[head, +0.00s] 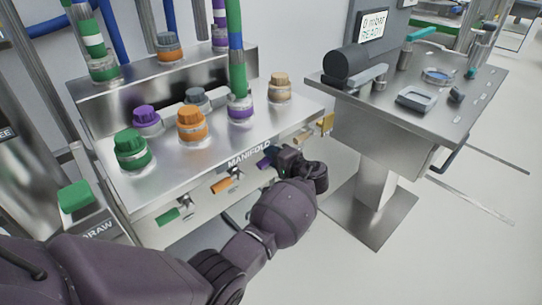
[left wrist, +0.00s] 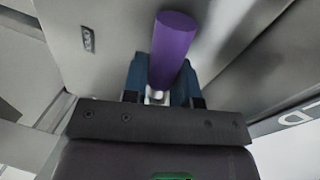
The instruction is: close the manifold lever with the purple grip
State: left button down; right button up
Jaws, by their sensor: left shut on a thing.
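The manifold (head: 205,178) is a steel block with a row of levers along its front face. The lever with the purple grip (head: 264,160) is third from the left and partly hidden behind my gripper. My left gripper (head: 275,157) reaches it from the front right and is shut on the lever. In the left wrist view the purple grip (left wrist: 174,45) is a cylinder sticking out between the two blue fingers (left wrist: 160,82), slightly tilted. The lever's pivot is hidden by the gripper. My right gripper is not in view.
The green lever (head: 167,216), the orange lever (head: 221,186) and the yellow lever (head: 326,123) share the front face. Coloured caps and hoses stand on top. A steel table (head: 445,115) with small items stands to the right. Clear floor lies in front.

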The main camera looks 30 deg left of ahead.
pick_arm(q)
jog(key=shift+r+m+g+p, duration=0.25)
jog(key=shift+m+g+p, duration=0.05)
jog(key=shift+m, duration=0.3)
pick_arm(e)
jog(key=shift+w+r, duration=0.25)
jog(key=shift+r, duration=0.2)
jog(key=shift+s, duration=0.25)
pick_arm(q)
jog(key=c, duration=0.9)
grip_release()
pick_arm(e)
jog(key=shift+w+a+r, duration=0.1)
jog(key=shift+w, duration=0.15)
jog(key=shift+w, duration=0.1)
pick_arm(q)
jog(key=shift+d, duration=0.15)
jog(key=shift+p+v, duration=0.65)
jog(key=shift+v, duration=4.65)
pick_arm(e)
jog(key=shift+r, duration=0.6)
